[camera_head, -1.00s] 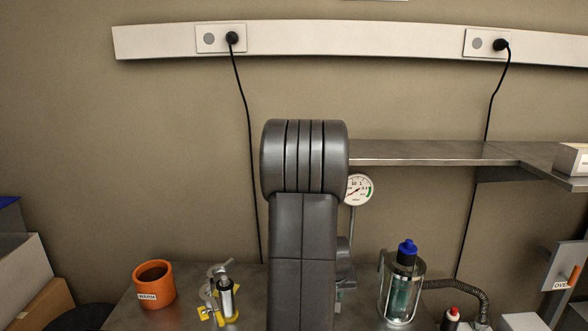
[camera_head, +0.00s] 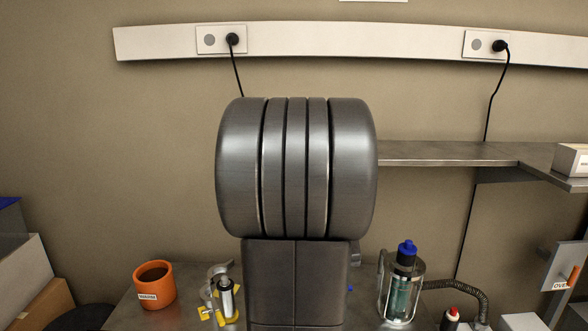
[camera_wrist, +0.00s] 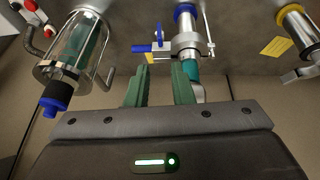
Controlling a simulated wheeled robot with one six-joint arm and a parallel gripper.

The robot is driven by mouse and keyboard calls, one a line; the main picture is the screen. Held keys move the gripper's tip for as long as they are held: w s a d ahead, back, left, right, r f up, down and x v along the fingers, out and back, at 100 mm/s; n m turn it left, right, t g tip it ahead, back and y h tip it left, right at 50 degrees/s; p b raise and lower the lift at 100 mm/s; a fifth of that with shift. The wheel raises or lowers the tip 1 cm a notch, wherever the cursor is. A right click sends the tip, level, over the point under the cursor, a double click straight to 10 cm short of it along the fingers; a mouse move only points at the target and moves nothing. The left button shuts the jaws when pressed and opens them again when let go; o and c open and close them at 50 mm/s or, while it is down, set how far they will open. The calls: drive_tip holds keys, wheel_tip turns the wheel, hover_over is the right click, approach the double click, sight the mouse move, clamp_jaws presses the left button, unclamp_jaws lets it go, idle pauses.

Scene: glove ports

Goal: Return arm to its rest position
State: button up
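My gripper (camera_wrist: 157,78) shows in the wrist view with its two green fingers apart and nothing between them. In the head view my grey arm stands upright in the middle of the picture and hides the gripper.
A metal bench (camera_head: 185,318) carries an orange pot (camera_head: 154,285), a small metal fitting with yellow tags (camera_head: 226,299), and a blue-capped bottle in a clear holder (camera_head: 404,280). A steel shelf (camera_head: 440,152) is at right. In the wrist view a blue-handled valve (camera_wrist: 185,45) lies beyond the fingers.

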drive_tip(key=x, duration=1.4)
drive_tip(key=shift+s+f+b, duration=0.1)
drive_tip(key=shift+f+b, duration=0.15)
drive_tip(key=shift+b, duration=0.7)
drive_tip(key=shift+a+b, duration=0.1)
drive_tip(key=shift+b, duration=0.35)
drive_tip(key=shift+h+b, duration=0.4)
drive_tip(key=shift+b, duration=0.45)
drive_tip(key=shift+b, duration=0.8)
